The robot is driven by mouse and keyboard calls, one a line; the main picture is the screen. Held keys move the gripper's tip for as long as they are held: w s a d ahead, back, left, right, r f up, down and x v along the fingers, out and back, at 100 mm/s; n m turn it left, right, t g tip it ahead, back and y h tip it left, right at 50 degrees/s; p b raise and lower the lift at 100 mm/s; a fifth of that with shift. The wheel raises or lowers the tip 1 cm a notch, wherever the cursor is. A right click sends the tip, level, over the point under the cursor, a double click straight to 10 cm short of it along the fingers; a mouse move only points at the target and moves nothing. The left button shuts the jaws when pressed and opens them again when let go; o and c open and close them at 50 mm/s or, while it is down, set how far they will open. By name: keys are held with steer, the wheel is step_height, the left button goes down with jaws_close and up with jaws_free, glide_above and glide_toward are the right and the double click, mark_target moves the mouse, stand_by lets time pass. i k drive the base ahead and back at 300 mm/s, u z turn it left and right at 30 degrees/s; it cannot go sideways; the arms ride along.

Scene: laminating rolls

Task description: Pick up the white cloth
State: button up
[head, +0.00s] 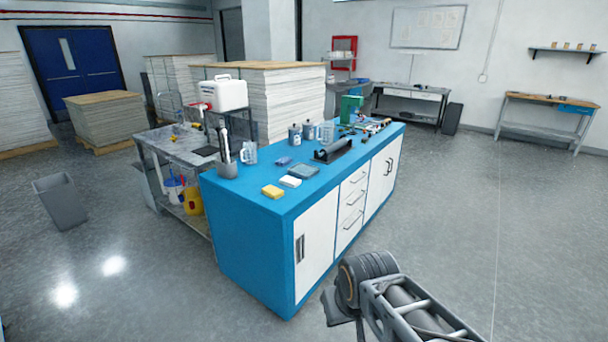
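A small white folded piece (290,181), which looks like the white cloth, lies flat on the blue bench top (262,210) near its front left end. It sits just behind and right of a yellow block (272,191) and in front of a grey-blue folded piece (303,171). A small blue item (284,161) lies farther back. My arm shows at the bottom right, in front of the bench and apart from the cloth. I cannot make out my gripper's fingers in this view.
A grey cup with tools (227,169) and a clear jug (249,153) stand at the bench's left end. A dark roller device (333,151) lies behind the cloths. A grey bin (60,201) stands at left. The floor in front and right is clear.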

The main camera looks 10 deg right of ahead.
mark_target(289, 181)
steer(key=z, duration=0.5)
steer(key=i, duration=1.45)
steer(key=u, duration=0.55)
steer(key=i, duration=0.8)
steer(key=u, duration=0.55)
